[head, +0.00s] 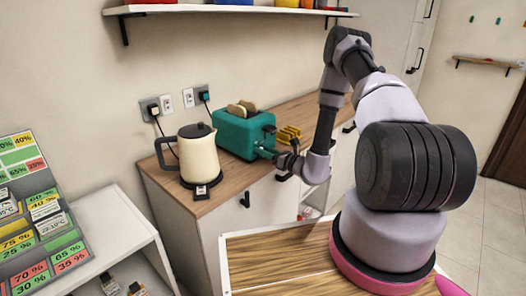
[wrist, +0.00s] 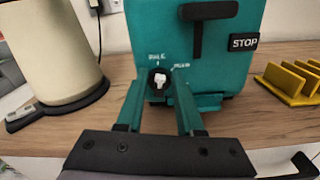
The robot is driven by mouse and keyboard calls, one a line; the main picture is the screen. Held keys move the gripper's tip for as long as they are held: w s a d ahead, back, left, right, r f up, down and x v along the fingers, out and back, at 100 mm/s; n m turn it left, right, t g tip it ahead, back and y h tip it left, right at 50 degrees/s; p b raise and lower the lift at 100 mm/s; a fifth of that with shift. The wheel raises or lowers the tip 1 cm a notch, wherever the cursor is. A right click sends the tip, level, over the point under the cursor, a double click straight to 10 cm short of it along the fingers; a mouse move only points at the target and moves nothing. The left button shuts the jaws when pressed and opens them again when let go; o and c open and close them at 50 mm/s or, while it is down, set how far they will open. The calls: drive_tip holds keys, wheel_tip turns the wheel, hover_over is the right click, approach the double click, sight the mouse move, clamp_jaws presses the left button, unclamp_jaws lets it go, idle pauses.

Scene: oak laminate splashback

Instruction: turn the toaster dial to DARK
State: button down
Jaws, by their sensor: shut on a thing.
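The teal toaster (head: 240,135) stands on the wooden counter with two slices of toast in its top. It also fills the middle of the wrist view (wrist: 225,65), with a dark lever (wrist: 198,30) and a STOP button (wrist: 243,42). The toaster dial (wrist: 158,84) is black with a white pointer, low on this face. Small white labels, one above it and one to its upper right, are hard to read. My gripper (wrist: 158,90) has a finger on each side of the dial and is shut on it. The pointer's exact direction is unclear. In the head view my gripper (head: 270,153) hides the dial.
A cream kettle (head: 198,155) stands left of the toaster. A yellow rack (head: 289,134) stands close to its right, near my wrist. A shelf (head: 230,9) hangs above. A plugged cord runs from the wall outlet (head: 203,93) behind the toaster.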

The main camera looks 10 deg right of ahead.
drive_tip(key=m, duration=0.5)
drive_tip(key=shift+d+f+m, duration=0.15)
drive_tip(key=shift+m, duration=0.15)
drive_tip(key=m, duration=0.5)
drive_tip(key=shift+w+d+f, duration=0.1)
drive_tip(key=shift+f, duration=0.05)
drive_tip(key=m, duration=0.5)
drive_tip(key=shift+f+m, duration=0.2)
drive_tip(key=shift+m, duration=0.2)
drive_tip(key=m, duration=0.5)
drive_tip(key=shift+f, duration=0.15)
drive_tip(key=shift+m, duration=0.3)
drive_tip(key=c, duration=0.5)
unclamp_jaws()
drive_tip(key=shift+c, duration=0.2)
